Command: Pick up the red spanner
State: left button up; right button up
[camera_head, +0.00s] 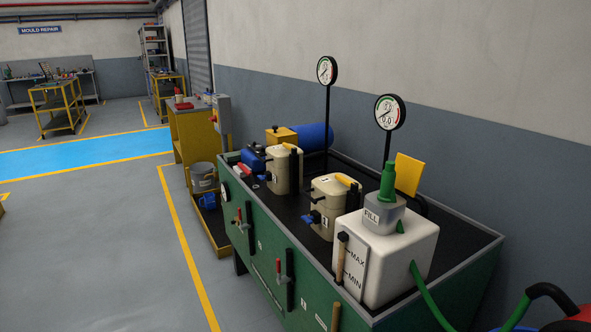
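I cannot make out a red spanner for certain. A small red and white item (241,171) lies at the far left end of the green bench's dark top, too small to identify. A flat red item (184,106) lies on the yellow cabinet behind the bench; its shape is also unclear. Neither of my grippers is in view.
The green bench (262,244) fills the right. On it stand a white tank (387,262), two beige pots (284,170) (326,208) and two tall gauges (327,71) (390,112). A metal bucket (203,177) sits beyond. The grey floor (95,250) at left is clear.

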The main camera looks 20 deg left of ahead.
aim_at(240, 165)
jog(key=i+j+z, duration=0.1)
jog(key=j+z, duration=0.95)
jog(key=j, duration=0.4)
jog(key=k+j+z, duration=0.15)
jog(key=j+z, duration=0.2)
jog(key=j, duration=0.4)
jog(key=k+j, duration=0.1)
jog(key=j, duration=0.7)
jog(key=k+j+z, duration=0.1)
jog(key=j, duration=0.3)
jog(key=k+j, duration=0.15)
jog(key=j, duration=0.25)
jog(key=k+j+z, duration=0.1)
jog(key=j, duration=0.3)
jog(key=k+j, duration=0.1)
jog(key=j, duration=0.3)
